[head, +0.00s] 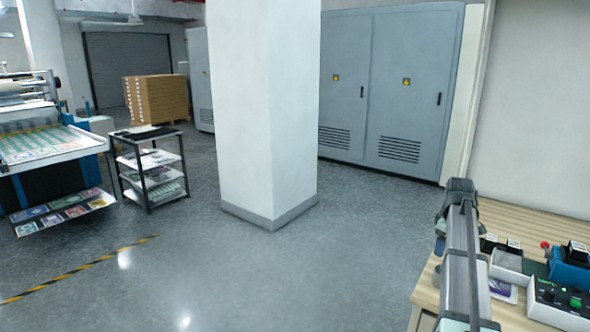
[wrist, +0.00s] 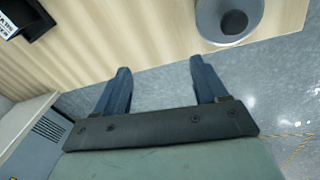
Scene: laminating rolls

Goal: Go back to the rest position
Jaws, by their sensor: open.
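My gripper (wrist: 160,66) shows in the wrist view with its two dark blue fingers spread wide apart. It is open, and nothing is between the fingers. The fingers point toward the edge of a light wooden bench (wrist: 105,45), with grey floor showing past that edge. I cannot make out my gripper in the head view.
The wooden bench (head: 535,209) stands at the right in the head view, with a control box (head: 562,303) and a blue device (head: 570,268). A white pillar (head: 265,110) stands mid-picture. A shelf cart (head: 150,168) stands left. The floor (head: 270,275) in front is clear.

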